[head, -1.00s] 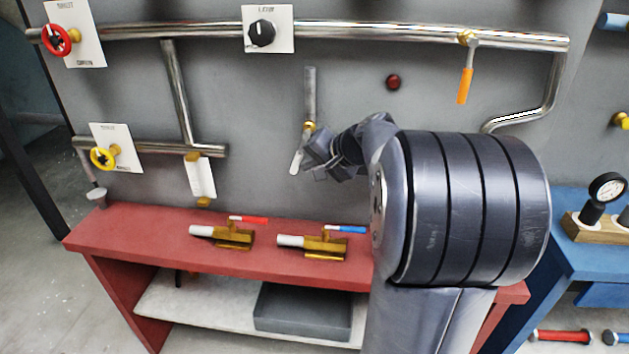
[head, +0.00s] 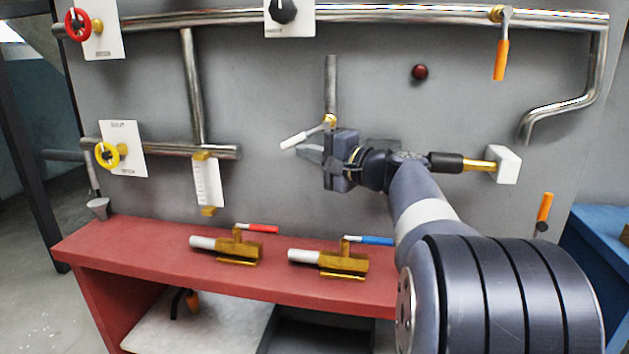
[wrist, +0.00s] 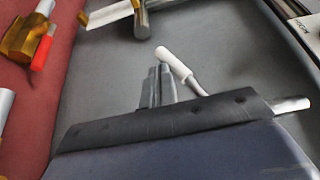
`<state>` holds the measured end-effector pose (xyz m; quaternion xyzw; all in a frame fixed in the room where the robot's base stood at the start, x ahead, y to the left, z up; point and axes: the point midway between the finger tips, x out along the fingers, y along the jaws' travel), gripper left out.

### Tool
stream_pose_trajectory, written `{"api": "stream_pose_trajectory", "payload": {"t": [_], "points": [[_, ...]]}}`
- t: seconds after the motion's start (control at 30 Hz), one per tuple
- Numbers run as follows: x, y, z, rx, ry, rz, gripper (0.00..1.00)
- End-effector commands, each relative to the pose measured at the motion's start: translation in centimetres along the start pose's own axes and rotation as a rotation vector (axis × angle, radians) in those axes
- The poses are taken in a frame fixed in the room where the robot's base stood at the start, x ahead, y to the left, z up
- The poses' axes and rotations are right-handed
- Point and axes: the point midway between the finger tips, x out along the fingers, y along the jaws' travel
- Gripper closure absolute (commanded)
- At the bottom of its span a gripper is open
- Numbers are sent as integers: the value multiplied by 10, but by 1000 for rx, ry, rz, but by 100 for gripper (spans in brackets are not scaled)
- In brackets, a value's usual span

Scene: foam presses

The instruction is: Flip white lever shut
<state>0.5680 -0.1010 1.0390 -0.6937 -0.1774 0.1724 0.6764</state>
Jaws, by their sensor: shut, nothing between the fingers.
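The white lever (head: 302,138) sits on a brass valve (head: 329,121) at the lower end of a short vertical pipe (head: 331,82) on the grey wall. It points left and slightly down, near horizontal. My gripper (head: 309,153) is shut and empty, its tips just below the lever. In the wrist view the closed fingers (wrist: 158,86) stand close beside the lever's white handle (wrist: 177,64). I cannot tell whether they touch. My gripper's body hides the lever's base in the wrist view.
A red bench (head: 150,255) below holds two brass valves (head: 238,249) with red and blue handles. A white gauge (head: 207,182) hangs on the wall to the left. A dark red button (head: 420,72) and an orange-handled valve (head: 501,60) are at upper right.

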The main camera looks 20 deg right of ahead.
Motion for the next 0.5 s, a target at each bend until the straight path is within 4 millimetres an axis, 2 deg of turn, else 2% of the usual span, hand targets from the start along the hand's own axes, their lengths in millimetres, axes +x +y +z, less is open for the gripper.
{"api": "stream_pose_trajectory", "payload": {"t": [0.03, 0.5], "points": [[2, 8, 2, 16, 0, -36, 100], [15, -12, 8, 170, 8, -331, 100]]}}
